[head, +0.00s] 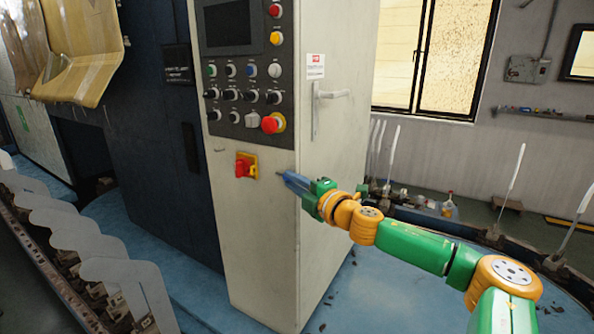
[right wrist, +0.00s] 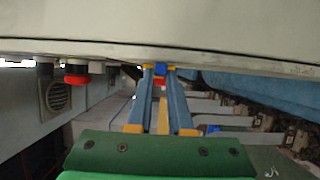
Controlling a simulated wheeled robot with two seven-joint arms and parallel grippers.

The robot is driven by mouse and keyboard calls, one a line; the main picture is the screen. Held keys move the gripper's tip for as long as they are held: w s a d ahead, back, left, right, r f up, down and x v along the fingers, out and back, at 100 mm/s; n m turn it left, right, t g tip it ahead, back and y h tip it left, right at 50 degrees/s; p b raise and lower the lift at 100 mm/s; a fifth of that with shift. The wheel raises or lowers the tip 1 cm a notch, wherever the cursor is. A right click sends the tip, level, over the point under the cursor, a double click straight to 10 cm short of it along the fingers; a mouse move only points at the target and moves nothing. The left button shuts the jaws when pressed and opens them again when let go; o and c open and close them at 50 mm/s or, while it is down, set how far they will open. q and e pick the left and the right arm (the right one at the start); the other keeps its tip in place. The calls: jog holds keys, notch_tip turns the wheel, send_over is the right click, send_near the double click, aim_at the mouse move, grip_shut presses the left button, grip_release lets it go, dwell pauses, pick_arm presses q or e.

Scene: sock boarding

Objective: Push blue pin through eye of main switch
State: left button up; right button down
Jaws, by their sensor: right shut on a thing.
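The main switch (head: 246,165) is a red handle on a yellow plate, low on the front of the pale control cabinet. My right gripper (head: 287,177) is right of the switch in the head view, apart from it in the picture. Its blue fingers point left. In the right wrist view the right gripper (right wrist: 160,72) is shut on the small blue pin (right wrist: 160,71) between its yellow-edged fingertips. A small red patch shows just below the pin there; I cannot tell what it belongs to. The switch's eye is too small to make out. My left gripper is not in view.
The cabinet (head: 258,230) carries several buttons and knobs, with a red emergency stop (head: 271,124) above the switch. A door handle (head: 327,95) sticks out on the cabinet's right side. Pale sock boards (head: 125,272) line the machine at left. The blue platform (head: 375,290) lies below my arm.

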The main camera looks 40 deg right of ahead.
jog(key=shift+w+a+r+p, duration=0.2)
jog(key=shift+w+a+p, duration=0.55)
jog(key=shift+w+p, duration=0.35)
jog(key=shift+w+a+f, duration=0.15)
jog(key=shift+w+a, duration=0.05)
jog(key=shift+w, duration=0.35)
jog(key=shift+w+a+f, duration=0.1)
jog(key=shift+w+a, duration=0.1)
jog(key=shift+w, duration=0.3)
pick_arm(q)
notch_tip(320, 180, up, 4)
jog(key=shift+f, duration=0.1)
pick_arm(e)
jog(key=shift+s, duration=0.1)
pick_arm(q)
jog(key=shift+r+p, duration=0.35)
jog(key=shift+p, duration=0.25)
pick_arm(e)
jog(key=shift+r, duration=0.1)
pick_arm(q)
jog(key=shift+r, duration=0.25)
pick_arm(e)
jog(key=shift+w+a, duration=0.25)
jog(key=shift+w, duration=0.55)
jog(key=shift+w+a, duration=0.25)
jog(key=shift+w, duration=0.5)
jog(key=c, duration=0.8)
grip_release()
jog(key=shift+o, duration=0.2)
